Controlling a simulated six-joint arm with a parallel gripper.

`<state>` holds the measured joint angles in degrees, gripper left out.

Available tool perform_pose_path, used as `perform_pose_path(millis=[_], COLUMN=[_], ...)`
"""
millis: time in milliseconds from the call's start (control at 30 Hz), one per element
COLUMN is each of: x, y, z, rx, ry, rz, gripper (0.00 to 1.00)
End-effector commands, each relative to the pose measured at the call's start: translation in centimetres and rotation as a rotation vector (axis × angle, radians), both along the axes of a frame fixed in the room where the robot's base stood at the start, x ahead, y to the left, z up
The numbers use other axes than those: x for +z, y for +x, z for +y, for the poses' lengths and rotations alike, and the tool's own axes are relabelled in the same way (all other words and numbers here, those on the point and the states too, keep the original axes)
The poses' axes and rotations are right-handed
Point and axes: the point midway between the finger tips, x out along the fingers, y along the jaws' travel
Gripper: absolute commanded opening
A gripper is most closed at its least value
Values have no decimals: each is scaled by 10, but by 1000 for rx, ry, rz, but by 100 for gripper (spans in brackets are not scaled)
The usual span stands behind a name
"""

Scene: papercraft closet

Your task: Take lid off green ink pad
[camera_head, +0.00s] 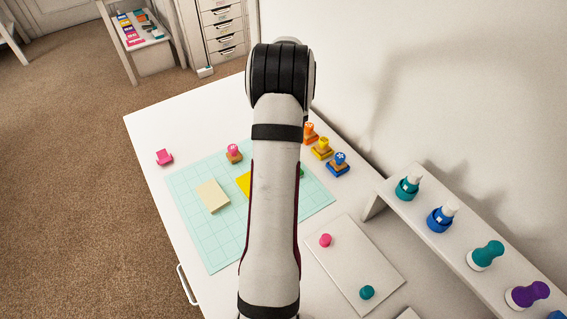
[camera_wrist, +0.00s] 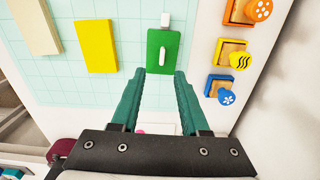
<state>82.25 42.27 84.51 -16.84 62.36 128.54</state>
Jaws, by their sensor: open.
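The green ink pad (camera_wrist: 156,63) lies on the cutting mat in the wrist view, just beyond my fingertips. Its flat green top bears a small white upright bar, like a handle. In the head view only a green sliver (camera_head: 302,172) of it shows beside my arm; the rest is hidden. My gripper (camera_wrist: 160,76) is open and empty, its two teal fingers pointing at the pad's near edge, one toward each side. I cannot tell their height above it.
A yellow pad (camera_wrist: 96,46) and a beige pad (camera_wrist: 35,26) lie left on the mat (camera_head: 205,250). Orange (camera_wrist: 247,12), yellow (camera_wrist: 229,53) and blue (camera_wrist: 222,88) stamps stand close on the right.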

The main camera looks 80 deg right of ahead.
Motion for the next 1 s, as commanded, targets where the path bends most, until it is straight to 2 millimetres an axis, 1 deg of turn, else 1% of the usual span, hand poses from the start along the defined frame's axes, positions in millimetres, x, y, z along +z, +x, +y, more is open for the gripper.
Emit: perform_pose_path(millis=[33, 167, 300, 400, 467, 633, 667, 800, 900, 1000], x=[-8, -25, -54, -67, -70, -69, -69, -69, -69, -69], y=[0, 0, 0, 0, 0, 0, 0, 0, 0, 0], z=[0, -1, -4, -4, -5, -5, -5, -5, -5, -5], rx=[1, 2, 3, 3, 2, 3, 3, 3, 3, 3], ry=[2, 1, 2, 1, -1, -1, -1, -1, -1, -1], rz=[1, 1, 1, 0, -1, -1, -1, -1, -1, -1], gripper=[45, 45, 45, 45, 45, 45, 41, 16, 0, 0])
